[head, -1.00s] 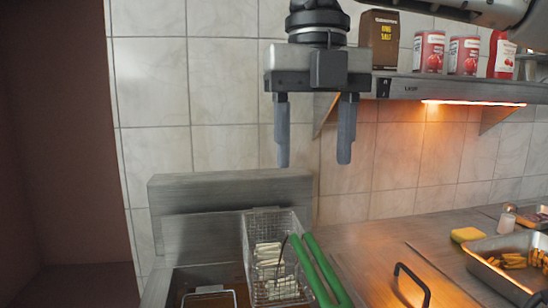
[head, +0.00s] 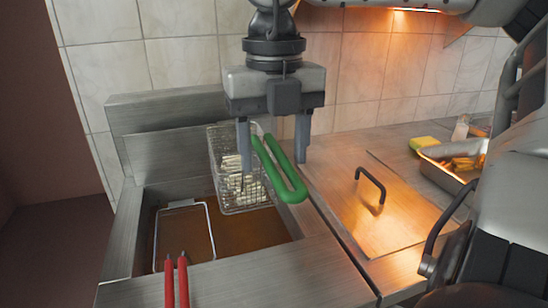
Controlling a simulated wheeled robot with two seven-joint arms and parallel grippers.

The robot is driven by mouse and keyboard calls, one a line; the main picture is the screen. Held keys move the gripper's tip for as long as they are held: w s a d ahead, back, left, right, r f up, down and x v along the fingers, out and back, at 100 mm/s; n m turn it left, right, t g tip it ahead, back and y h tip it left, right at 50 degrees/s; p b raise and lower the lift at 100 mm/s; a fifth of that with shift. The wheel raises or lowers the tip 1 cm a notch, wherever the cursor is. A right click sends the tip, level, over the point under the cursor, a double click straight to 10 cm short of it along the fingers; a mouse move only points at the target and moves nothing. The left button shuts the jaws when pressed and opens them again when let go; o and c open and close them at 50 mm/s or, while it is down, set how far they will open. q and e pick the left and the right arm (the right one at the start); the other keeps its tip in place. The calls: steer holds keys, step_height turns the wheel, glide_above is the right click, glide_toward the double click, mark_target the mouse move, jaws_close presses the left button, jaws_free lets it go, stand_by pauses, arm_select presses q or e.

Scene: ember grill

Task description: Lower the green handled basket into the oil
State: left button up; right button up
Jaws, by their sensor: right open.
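The green handled basket (head: 225,195) is a wire mesh basket holding pale fries. It sits at the back of the fryer, against the steel back panel, above the brown oil (head: 250,233). Its green handle (head: 290,193) is a long loop pointing toward me. My right gripper (head: 273,155) is open and points down over the handle's basket end. The handle shows between its two fingers, with the left finger in front of the mesh. I cannot tell whether the fingers touch it. My left gripper is out of view.
A second wire basket (head: 183,237) with red handles (head: 175,283) sits in the left of the fryer. A steel lid with a black handle (head: 370,188) lies right of the fryer. A steel pan (head: 447,172) of food and a yellow sponge (head: 424,143) stand farther right.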

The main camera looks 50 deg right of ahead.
steer(key=shift+f, duration=0.9)
jaws_close()
step_height(320, 180, up, 5)
steer(key=p, duration=0.3)
